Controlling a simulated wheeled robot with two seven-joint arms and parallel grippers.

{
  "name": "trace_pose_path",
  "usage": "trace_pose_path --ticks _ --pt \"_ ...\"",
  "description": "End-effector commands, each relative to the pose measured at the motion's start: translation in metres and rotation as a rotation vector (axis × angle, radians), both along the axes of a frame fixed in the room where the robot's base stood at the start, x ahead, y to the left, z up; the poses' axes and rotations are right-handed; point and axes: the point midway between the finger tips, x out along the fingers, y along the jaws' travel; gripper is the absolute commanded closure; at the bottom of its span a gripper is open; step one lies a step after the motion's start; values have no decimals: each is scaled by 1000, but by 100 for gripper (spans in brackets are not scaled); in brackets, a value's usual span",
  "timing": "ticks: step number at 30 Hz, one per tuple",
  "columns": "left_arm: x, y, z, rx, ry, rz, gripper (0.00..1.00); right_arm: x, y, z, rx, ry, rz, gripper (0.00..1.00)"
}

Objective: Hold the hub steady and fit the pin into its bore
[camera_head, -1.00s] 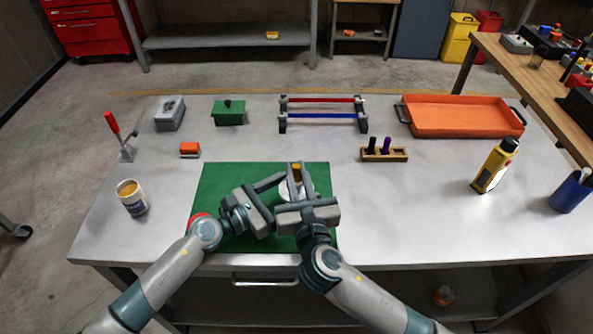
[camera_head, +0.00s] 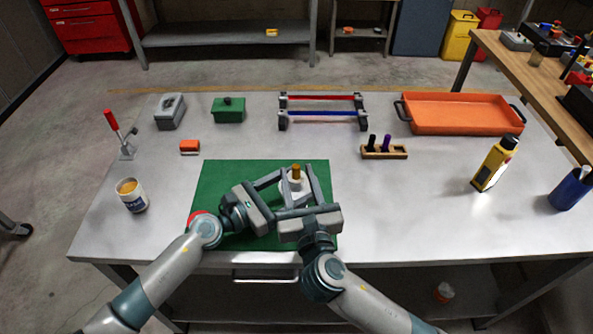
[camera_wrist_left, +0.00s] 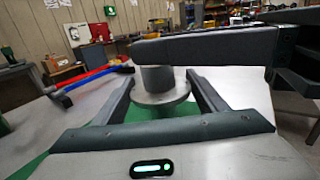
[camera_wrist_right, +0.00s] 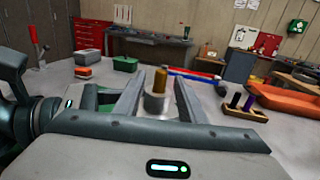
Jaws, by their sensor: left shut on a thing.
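The pale grey hub (camera_head: 284,188) stands on the green mat (camera_head: 217,180). The brass-coloured pin (camera_head: 296,172) stands upright at the hub's top centre, and its upper part shows in the right wrist view (camera_wrist_right: 161,78). How deep it sits in the bore is hidden. My left gripper (camera_head: 291,186) is shut on the hub, with its fingers on both sides of the round flange (camera_wrist_left: 160,104). My right gripper (camera_head: 298,171) is open, with its fingers spread on either side of the pin and hub. One right finger hides the pin in the left wrist view.
A wooden block (camera_head: 385,153) with black and purple pegs stands right of the mat. A rack with red and blue bars (camera_head: 322,114) and an orange tray (camera_head: 462,115) are behind. A yellow bottle (camera_head: 494,163) stands right, a can (camera_head: 131,196) left. The table's front right is clear.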

Motion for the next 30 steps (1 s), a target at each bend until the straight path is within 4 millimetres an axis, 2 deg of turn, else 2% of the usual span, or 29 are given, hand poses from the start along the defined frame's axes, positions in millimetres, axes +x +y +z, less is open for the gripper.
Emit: trace_pose_path --ticks 9,15,21,30 --pt "1 1 0 1 -1 2 68 -55 -11 -1 0 4 1 64" --pt "1 0 0 1 -1 1 68 -83 -17 -1 0 2 0 64" --pt "0 0 0 1 -1 1 68 -95 -19 0 0 0 -1 64" --pt "0 0 0 0 -1 1 68 -96 -19 0 0 0 -1 64"
